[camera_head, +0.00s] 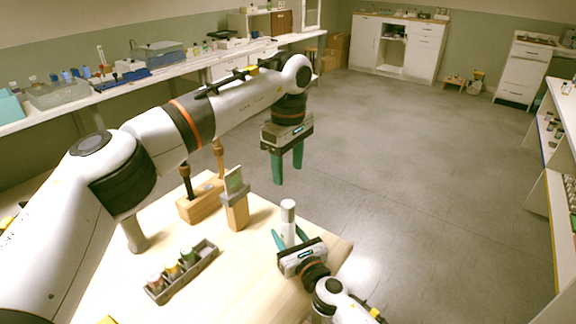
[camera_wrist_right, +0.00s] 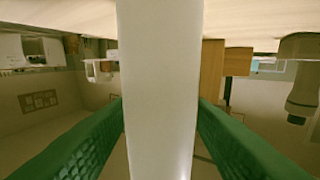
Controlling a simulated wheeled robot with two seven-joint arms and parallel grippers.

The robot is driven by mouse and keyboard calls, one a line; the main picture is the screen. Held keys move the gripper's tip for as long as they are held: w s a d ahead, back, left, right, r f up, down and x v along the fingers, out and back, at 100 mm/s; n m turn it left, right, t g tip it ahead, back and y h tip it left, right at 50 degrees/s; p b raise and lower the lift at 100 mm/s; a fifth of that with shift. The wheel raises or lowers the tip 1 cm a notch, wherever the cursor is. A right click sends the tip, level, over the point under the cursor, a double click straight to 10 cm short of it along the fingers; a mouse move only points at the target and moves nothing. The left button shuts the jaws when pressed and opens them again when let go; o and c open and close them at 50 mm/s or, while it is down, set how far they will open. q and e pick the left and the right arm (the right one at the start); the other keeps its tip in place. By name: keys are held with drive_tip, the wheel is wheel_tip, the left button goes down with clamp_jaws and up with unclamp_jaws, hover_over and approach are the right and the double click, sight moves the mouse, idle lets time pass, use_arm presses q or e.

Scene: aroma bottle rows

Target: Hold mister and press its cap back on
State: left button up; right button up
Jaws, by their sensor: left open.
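The white mister (camera_head: 288,222) stands upright near the right edge of the light wooden table (camera_head: 240,285). Its top is a pale rounded end; I cannot make out where a cap meets the body. My right gripper (camera_head: 287,236) has its green fingers on either side of the mister. In the right wrist view the white body (camera_wrist_right: 160,90) fills the middle, and both fingers (camera_wrist_right: 161,110) meet its sides. My left gripper (camera_head: 288,172) points down with its fingers apart and empty, above the mister in the picture.
A grey tray (camera_head: 205,263) with several small bottles lies left of the mister. A wooden block with a pale upright panel (camera_head: 235,208) and a wooden stand (camera_head: 196,206) are behind it. Table room in front of the tray is mostly clear.

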drive_tip(key=shift+o, duration=0.8)
drive_tip(key=v, duration=1.2)
